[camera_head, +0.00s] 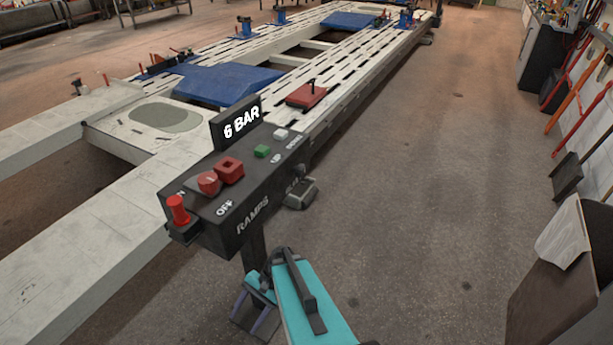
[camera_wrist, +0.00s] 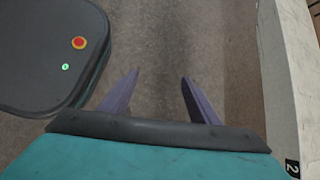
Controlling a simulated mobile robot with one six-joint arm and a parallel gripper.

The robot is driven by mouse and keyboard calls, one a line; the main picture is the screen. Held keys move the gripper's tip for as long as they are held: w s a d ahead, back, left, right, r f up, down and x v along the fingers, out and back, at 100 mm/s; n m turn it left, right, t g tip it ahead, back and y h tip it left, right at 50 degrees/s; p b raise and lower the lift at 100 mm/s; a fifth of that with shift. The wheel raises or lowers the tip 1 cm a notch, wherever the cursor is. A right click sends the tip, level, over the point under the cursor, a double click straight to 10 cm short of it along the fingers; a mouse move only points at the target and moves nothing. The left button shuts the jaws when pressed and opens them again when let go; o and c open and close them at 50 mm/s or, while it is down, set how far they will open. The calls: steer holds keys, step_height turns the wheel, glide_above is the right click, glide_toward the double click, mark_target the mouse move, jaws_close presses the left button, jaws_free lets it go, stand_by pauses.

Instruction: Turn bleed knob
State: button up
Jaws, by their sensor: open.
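A dark control box (camera_head: 235,205) stands on a post, with a "6 BAR" sign at its back. No label naming the bleed knob is readable. My gripper (camera_head: 250,318) is below the box, near its post, apart from the knobs. In the wrist view its fingers (camera_wrist: 160,78) are spread and empty.
A long pale frame bench (camera_head: 90,240) with blue covers runs behind the box. A pale beam (camera_wrist: 290,80) marked 2 stands at the right of the wrist view. Concrete floor (camera_head: 430,200) is clear to the right. A dark panel (camera_head: 560,280) and tools line the right side.

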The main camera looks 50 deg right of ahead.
steer(key=w+d+r+m+t, duration=0.2)
steer(key=d+r+m+t, duration=0.15)
steer(key=d, duration=0.25)
steer(key=w+d+r+m+t, duration=0.2)
steer(key=w+d+r, duration=0.1)
steer(key=d+r, duration=0.2)
steer(key=m+t+h+p, duration=0.1)
steer(key=m+t+h, duration=0.3)
steer(key=m+t, duration=0.7)
glide_toward(304, 172)
steer(key=v, duration=0.5)
steer(key=shift+w+d+f, duration=0.1)
steer(key=shift+w, duration=0.05)
steer(key=shift+w, duration=0.1)
steer(key=shift+p+x, duration=1.9)
steer(key=shift+x, duration=5)
